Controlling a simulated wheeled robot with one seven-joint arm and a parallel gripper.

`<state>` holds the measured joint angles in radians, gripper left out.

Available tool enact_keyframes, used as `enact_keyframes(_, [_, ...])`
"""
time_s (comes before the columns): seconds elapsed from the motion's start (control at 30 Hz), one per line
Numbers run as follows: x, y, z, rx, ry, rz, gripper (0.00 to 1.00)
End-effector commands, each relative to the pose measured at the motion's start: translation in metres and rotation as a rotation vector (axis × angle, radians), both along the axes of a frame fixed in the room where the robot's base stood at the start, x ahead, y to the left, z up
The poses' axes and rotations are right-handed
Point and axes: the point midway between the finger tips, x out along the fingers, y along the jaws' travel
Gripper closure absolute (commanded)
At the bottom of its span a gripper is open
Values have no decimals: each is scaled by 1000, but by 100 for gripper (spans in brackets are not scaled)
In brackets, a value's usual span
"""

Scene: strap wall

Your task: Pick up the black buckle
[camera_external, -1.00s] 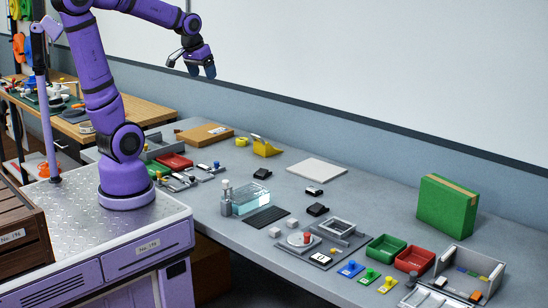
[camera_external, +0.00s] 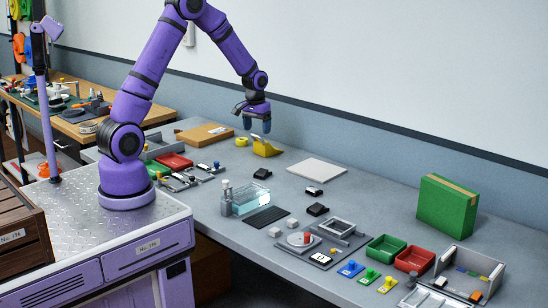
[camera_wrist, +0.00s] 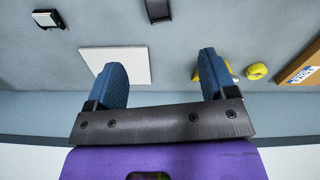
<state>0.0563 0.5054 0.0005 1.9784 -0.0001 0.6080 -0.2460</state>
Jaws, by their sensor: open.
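My gripper (camera_external: 257,127) hangs fingers down above the back of the table, with nothing between its blue fingers. It also shows in the wrist view (camera_wrist: 160,75), its fingers wide apart. Small black pieces lie apart on the grey table: one (camera_external: 262,173) in front of the yellow dispenser, one with a pale top (camera_external: 314,191), and one (camera_external: 318,209) nearer the front. In the wrist view, a black piece (camera_wrist: 157,10) is cut by the top edge and the pale-topped one (camera_wrist: 48,18) is at top left. They are too small to tell which is the buckle.
A yellow dispenser (camera_external: 266,149) stands below my gripper, with a yellow tape roll (camera_external: 241,142) and cardboard box (camera_external: 204,134) to its left. A white pad (camera_external: 317,169) lies right. A clear container (camera_external: 251,200) and green box (camera_external: 446,206) stand on the table. The wall is close behind.

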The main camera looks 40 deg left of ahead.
Motion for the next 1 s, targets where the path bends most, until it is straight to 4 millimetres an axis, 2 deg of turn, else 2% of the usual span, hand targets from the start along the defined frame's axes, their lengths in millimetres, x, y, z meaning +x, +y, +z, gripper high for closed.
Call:
enact_keyframes(0.03, [5, -2, -19, 0, 17, 5, 22])
enact_keyframes(0.2, [17, -5, -57, 1, 42, 18, 22])
enact_keyframes(0.47, [21, -6, -78, 2, 51, 24, 22])
enact_keyframes(0.8, [20, -5, -123, 2, 53, 24, 22])
enact_keyframes(1.0, [21, -5, -134, 2, 51, 24, 22])
